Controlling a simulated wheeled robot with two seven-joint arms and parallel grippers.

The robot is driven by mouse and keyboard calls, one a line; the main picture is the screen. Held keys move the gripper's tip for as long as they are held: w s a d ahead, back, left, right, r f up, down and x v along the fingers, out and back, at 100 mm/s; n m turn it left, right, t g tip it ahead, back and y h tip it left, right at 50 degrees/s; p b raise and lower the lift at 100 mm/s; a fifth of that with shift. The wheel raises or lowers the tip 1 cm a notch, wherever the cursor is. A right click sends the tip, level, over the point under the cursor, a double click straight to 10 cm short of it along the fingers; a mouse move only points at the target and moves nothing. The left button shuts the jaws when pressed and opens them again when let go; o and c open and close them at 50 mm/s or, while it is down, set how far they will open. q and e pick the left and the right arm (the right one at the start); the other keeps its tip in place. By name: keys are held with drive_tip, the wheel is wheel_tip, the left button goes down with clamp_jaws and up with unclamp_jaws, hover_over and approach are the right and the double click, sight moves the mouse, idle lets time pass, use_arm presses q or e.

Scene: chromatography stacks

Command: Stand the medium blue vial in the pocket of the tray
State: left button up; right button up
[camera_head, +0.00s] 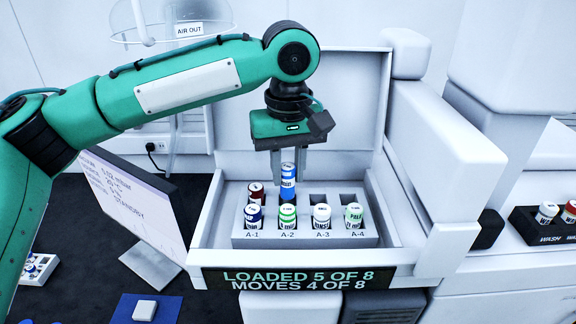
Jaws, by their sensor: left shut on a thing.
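The medium blue vial (288,190) is upright between the fingers of my left gripper (289,172), which points straight down and is shut on it. The vial is over the back row of the light grey tray (266,242), second column from the left, behind the green-banded vial (287,216). Its lower end is hidden behind that vial, so I cannot tell whether it is inside the pocket. Its top stands higher than the other vials. My right gripper is not in view.
A dark red vial (256,191) stands back left. The front row holds a navy vial (253,216), a white-and-blue vial (321,215) and a pale green vial (354,215). The two right back pockets look empty. A raised lid (352,110) stands behind, and a monitor (128,200) stands left.

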use_arm(q)
drive_tip(key=shift+f, duration=0.1)
drive_tip(key=shift+f, duration=1.2)
drive_tip(key=shift+f, duration=0.15)
drive_tip(key=shift+f, duration=0.5)
drive_tip(key=o, duration=1.5)
drive_tip(key=shift+c, duration=0.2)
drive_tip(key=shift+r, duration=0.1)
